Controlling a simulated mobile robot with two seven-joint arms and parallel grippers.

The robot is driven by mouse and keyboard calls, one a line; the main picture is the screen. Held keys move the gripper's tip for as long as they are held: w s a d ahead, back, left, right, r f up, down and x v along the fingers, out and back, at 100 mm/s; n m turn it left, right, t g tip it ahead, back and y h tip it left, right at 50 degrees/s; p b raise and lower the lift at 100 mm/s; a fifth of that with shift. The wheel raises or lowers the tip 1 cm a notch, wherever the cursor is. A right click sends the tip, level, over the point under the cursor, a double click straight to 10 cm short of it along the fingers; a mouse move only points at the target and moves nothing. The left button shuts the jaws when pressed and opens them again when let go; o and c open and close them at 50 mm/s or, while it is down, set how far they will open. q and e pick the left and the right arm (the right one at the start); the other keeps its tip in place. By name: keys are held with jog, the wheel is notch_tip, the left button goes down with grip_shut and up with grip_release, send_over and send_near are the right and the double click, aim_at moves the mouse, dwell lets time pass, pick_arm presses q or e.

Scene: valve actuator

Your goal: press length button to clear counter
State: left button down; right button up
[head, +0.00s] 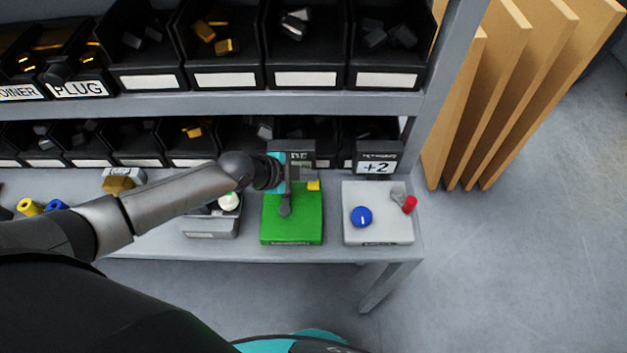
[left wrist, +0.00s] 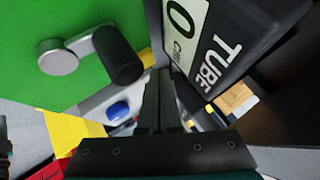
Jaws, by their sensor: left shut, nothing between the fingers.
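A green box (head: 306,222) stands on the lower shelf, with a dark lever (head: 285,207) on its top and a small yellow block, probably the button (head: 313,185), near its back right corner. Behind it stands a display (head: 304,148), partly hidden by my left gripper (head: 297,173). In the left wrist view the display (left wrist: 187,35) shows a 0, "CM" and "TUBE", and the lever's black handle (left wrist: 118,55) covers most of a yellow piece. My left gripper (left wrist: 160,80) is shut and empty, pointing between the green box and the display. Its contact with either cannot be told.
To the right a grey box (head: 378,228) carries a blue knob (head: 361,217) and a red-tipped lever (head: 409,204), with a "+2" display (head: 377,167) behind. A grey tray (head: 205,226) stands to the left. Black bins (head: 225,78) fill the shelves above.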

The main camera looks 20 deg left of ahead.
aim_at(308, 185)
pick_arm(q)
jog(key=shift+r+p, duration=2.25)
jog(key=shift+r, duration=0.35)
jog(key=shift+f, duration=0.1)
